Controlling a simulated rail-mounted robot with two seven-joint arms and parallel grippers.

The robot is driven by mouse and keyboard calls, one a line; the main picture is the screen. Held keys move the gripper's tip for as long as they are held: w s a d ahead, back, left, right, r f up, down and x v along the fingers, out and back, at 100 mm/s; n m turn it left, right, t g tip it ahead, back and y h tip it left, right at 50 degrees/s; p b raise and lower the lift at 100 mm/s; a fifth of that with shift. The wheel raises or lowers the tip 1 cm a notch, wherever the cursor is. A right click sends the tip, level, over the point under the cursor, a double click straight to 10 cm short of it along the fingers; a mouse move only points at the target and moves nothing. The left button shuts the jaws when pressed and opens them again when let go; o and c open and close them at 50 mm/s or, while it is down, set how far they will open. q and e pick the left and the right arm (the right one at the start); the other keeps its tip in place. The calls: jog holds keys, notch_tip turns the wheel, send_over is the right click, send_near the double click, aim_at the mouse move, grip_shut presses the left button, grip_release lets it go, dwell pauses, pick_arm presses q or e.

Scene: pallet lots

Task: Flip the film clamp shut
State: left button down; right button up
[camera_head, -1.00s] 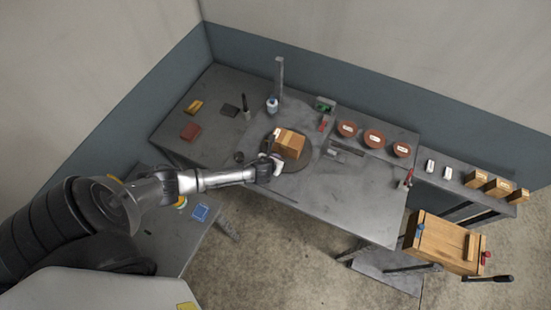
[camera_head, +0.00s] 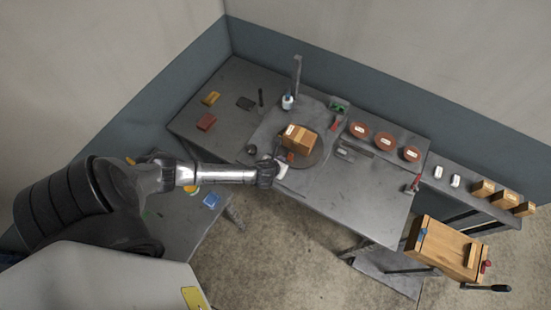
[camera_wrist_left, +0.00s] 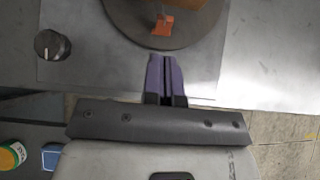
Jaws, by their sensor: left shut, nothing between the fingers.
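An orange-red clip (camera_wrist_left: 162,25), which looks like the film clamp, sits near the front edge of the round turntable (camera_wrist_left: 150,42). It also shows in the head view (camera_head: 290,157), in front of a cardboard carton (camera_head: 301,136). Whether the clip lies flat or stands up I cannot tell. My left gripper (camera_wrist_left: 164,60) is shut and empty, its purple fingers pointing at the turntable just short of its rim. In the head view my left gripper (camera_head: 284,168) is at the table's front edge. My right gripper is not in view.
A black knob (camera_wrist_left: 52,45) stands left of the turntable. A post (camera_head: 296,76) rises behind it. Several brown discs (camera_head: 385,141) lie to the right. The table (camera_head: 350,195) is clear at front right. A wooden box (camera_head: 440,245) stands beyond.

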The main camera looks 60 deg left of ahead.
pick_arm(q)
jog(key=w+r+v, duration=0.1)
jog(key=v, duration=0.5)
jog(key=shift+s+a+r, duration=0.2)
dwell(0.5)
jog(key=shift+n, duration=0.3)
